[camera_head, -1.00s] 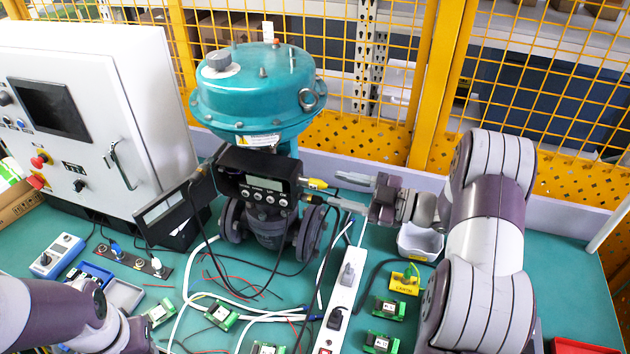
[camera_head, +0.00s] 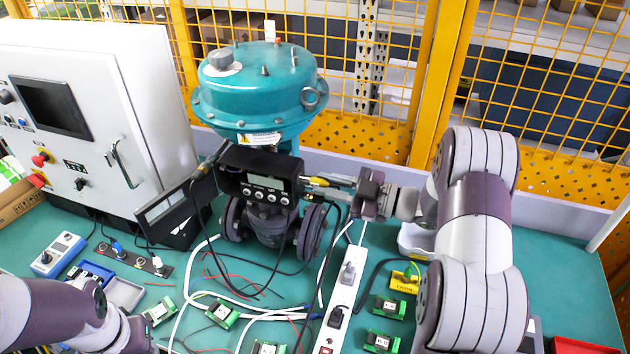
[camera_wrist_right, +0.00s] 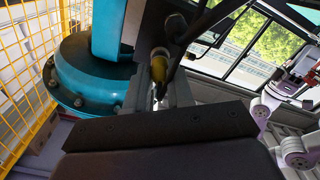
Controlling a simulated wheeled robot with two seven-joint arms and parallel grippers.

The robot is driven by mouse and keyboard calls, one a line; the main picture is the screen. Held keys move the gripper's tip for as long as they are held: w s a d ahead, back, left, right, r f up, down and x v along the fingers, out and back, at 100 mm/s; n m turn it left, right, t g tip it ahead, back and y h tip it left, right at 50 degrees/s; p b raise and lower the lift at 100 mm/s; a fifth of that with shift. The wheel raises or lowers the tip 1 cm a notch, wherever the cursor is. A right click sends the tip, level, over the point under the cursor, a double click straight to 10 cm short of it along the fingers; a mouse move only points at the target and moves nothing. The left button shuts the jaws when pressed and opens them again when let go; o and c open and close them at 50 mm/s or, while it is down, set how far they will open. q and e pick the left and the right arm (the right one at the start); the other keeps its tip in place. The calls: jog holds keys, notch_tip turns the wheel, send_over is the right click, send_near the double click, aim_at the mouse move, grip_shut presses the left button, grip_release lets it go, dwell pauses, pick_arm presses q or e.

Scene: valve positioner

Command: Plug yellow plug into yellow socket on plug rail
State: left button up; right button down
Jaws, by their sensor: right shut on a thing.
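The yellow plug (camera_head: 318,182) is at the right side of the positioner box (camera_head: 262,175) on the valve. My right gripper (camera_head: 335,181) reaches in from the right and is shut on the yellow plug. The right wrist view shows the plug's yellow body (camera_wrist_right: 159,68) between the fingers (camera_wrist_right: 158,92), with a dark cable beyond it. I cannot tell whether the plug still sits in the positioner. The plug rail (camera_head: 128,259) lies on the table at the left, with a blue plug (camera_head: 117,249) in it. Its socket colours are too small to tell. My left gripper's fingers are not visible.
The teal valve actuator (camera_head: 260,90) stands at the back middle. A white control cabinet (camera_head: 90,110) stands at the left. A white power strip (camera_head: 342,300), green terminal blocks (camera_head: 222,314) and loose cables crowd the front. A white bin (camera_head: 411,241) is at the right.

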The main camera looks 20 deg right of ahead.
jog(key=shift+d, duration=0.1)
jog(key=shift+v, duration=2.65)
